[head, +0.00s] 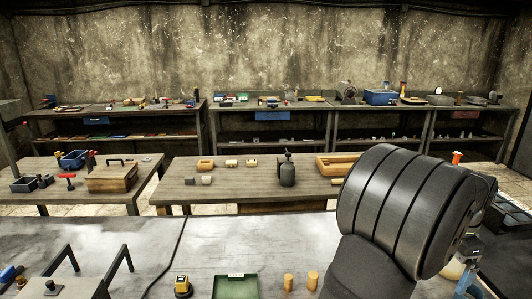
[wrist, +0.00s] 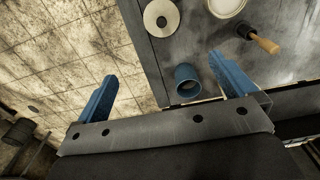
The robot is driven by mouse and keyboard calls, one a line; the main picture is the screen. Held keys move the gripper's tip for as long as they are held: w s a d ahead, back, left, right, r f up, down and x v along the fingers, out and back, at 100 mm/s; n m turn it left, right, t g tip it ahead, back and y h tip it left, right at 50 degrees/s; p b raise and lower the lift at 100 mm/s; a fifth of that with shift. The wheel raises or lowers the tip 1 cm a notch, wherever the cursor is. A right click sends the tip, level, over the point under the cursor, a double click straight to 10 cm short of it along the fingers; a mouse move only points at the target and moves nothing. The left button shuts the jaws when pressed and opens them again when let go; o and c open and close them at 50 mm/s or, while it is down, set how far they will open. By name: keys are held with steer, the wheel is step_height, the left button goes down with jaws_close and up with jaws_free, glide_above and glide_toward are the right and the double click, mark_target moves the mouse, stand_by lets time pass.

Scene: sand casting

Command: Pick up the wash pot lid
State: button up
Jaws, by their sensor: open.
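My gripper (wrist: 165,72) is open and empty, its two blue fingers spread wide in the wrist view. A pale round disc (wrist: 161,17) with a dark centre lies near the table's edge beyond the fingers; it looks like the wash pot lid, but I cannot tell for sure. A white round vessel (wrist: 226,5) is cut off by the top edge, with a brush with a wooden handle (wrist: 258,38) beside it. A blue hollow cylinder (wrist: 188,82) is seen between the fingers, nearer the right one. In the head view, my arm hides most of the gripper.
The grey table (wrist: 205,42) ends at a straight edge, with tiled floor (wrist: 60,50) to the left. In the head view, a green tray (head: 236,287) and two wooden cylinders (head: 300,282) are on the near table. A dark bottle (head: 287,172) stands on the bench behind.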

steer(key=shift+f, duration=0.1)
stand_by(0.5)
steer(key=f+n, duration=0.1)
steer(key=f, duration=0.4)
steer(key=a+f+n+h, duration=0.1)
steer(key=f+n, duration=0.1)
steer(key=f, duration=0.4)
steer(key=f+n, duration=0.1)
steer(key=f, duration=0.5)
steer(key=shift+w+a+n+t, duration=0.15)
steer(key=shift+w+n+t, duration=0.1)
steer(key=shift+n+t, duration=0.05)
steer(key=shift+h, duration=0.3)
steer(key=shift+d+f, duration=0.15)
steer(key=shift+f, duration=0.95)
steer(key=shift+d+f, duration=0.2)
steer(key=shift+f, duration=0.9)
steer(key=shift+d+f, duration=0.15)
steer(key=shift+f, duration=0.95)
steer(key=shift+c, duration=0.4)
steer(key=c, duration=0.8)
steer(key=shift+o, duration=0.2)
steer(key=shift+r, duration=0.15)
